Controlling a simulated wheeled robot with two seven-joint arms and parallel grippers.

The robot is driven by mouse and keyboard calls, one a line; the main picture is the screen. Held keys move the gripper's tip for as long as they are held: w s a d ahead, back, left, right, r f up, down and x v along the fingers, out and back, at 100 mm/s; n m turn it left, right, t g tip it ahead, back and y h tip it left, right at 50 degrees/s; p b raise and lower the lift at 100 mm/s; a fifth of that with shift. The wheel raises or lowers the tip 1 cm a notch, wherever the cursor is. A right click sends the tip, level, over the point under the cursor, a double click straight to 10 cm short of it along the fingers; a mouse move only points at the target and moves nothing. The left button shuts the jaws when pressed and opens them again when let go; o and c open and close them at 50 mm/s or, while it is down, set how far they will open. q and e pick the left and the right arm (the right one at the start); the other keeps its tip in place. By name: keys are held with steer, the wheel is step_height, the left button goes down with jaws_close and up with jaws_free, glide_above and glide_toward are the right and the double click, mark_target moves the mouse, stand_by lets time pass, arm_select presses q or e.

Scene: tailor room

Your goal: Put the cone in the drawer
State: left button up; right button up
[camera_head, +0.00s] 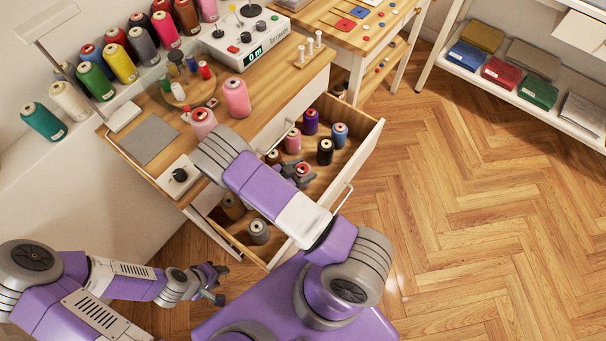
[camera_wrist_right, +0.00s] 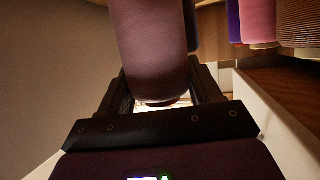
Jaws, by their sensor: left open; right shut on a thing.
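A cone with a reddish top (camera_head: 303,170) is held by my right gripper (camera_head: 296,182), over or inside the open drawer (camera_head: 362,146) of the wooden desk. In the right wrist view the held cone looks dark mauve (camera_wrist_right: 150,50), between the two fingers. I cannot tell whether it touches the drawer floor. The drawer holds several other cones, including a purple one (camera_head: 310,121), a pink one (camera_head: 293,141), a blue one (camera_head: 340,134) and a grey one (camera_head: 258,231). My right arm hides the drawer's middle. My left gripper (camera_head: 213,284) is open and empty, left of the drawer.
Two pink cones (camera_head: 236,97) stand on the desktop near a grey mat (camera_head: 149,139). A white machine (camera_head: 240,38) and a row of cones (camera_head: 94,80) are behind. A second table (camera_head: 377,38) stands beyond the drawer. Open floor (camera_head: 480,200) lies to the right.

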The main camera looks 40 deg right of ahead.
step_height(320, 180, down, 3)
steer(key=shift+r+b, duration=0.2)
steer(key=shift+b, duration=0.15)
steer(key=shift+r, duration=0.1)
steer(key=o, duration=1.3)
steer(key=shift+c, duration=0.2)
steer(key=p+v, duration=0.2)
steer(key=v, duration=0.5)
steer(key=shift+a, duration=0.25)
steer(key=shift+r, duration=0.1)
